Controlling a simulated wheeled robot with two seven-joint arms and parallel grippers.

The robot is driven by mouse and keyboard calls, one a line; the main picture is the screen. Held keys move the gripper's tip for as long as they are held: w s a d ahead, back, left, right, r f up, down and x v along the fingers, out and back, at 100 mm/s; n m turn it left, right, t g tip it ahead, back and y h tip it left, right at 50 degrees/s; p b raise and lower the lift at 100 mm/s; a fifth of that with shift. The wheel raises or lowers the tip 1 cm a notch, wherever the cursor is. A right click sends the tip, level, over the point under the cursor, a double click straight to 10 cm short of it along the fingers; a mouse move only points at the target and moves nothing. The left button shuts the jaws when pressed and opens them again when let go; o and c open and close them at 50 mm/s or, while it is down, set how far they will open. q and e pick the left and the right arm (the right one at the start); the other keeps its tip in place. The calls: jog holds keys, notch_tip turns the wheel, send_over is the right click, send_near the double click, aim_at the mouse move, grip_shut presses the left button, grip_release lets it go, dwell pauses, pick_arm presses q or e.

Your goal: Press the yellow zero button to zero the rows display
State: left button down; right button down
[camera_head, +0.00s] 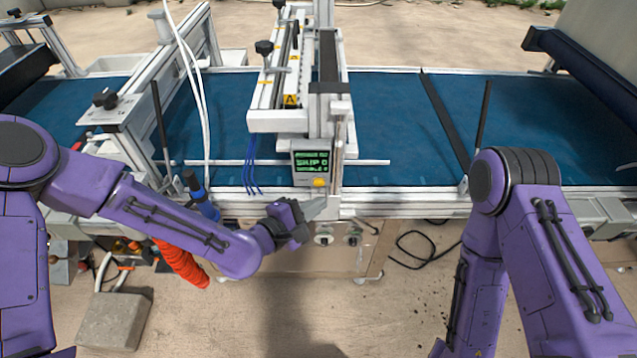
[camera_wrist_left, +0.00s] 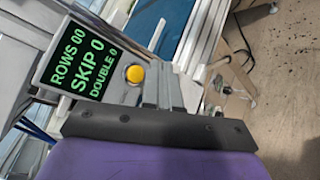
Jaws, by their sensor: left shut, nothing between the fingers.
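The display (camera_head: 311,162) is a small box with green text on the front of the white seeder frame. In the left wrist view the display (camera_wrist_left: 78,60) reads ROWS 00, SKIP 0, DOUBLE 0. The yellow zero button (camera_head: 320,183) sits just below the display; it also shows in the left wrist view (camera_wrist_left: 135,74). My left gripper (camera_head: 318,209) is shut and empty, a little below the button in the head view. Its fingers (camera_wrist_left: 162,96) show near the button in the left wrist view; I cannot tell whether they touch it. My right gripper is not in view.
A blue conveyor belt (camera_head: 395,115) runs behind a metal side rail. Two knobs (camera_head: 324,239) on a panel lie below my left gripper. Blue wires (camera_head: 250,165) hang left of the display. An orange hose (camera_head: 181,262) and a concrete block (camera_head: 112,320) are at lower left.

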pick_arm(q)
jog(key=s, duration=0.3)
jog(key=shift+w, duration=0.1)
dwell(0.7)
jog(key=s+a+f+m+g+y, duration=0.2)
jog(key=s+a+f+m+y, duration=0.15)
jog(key=a+f, duration=0.4)
jog(key=s+a+f+m+g+y, duration=0.1)
jog(key=s+a+f+m+y, duration=0.1)
jog(key=s+a+f+y, duration=0.5)
jog(key=s+a+f+m+g+y, duration=0.1)
jog(key=s+a+f+g, duration=0.1)
jog(key=s+a+f, duration=0.2)
jog(key=s+a+f+m+g+y, duration=0.2)
jog(key=s+a+f, duration=0.2)
jog(key=s+a, duration=0.5)
jog(key=shift+a+f+g+b, duration=0.3)
jog(key=shift+a+g+b, duration=0.1)
jog(key=shift+a, duration=0.55)
jog(key=shift+y, duration=0.25)
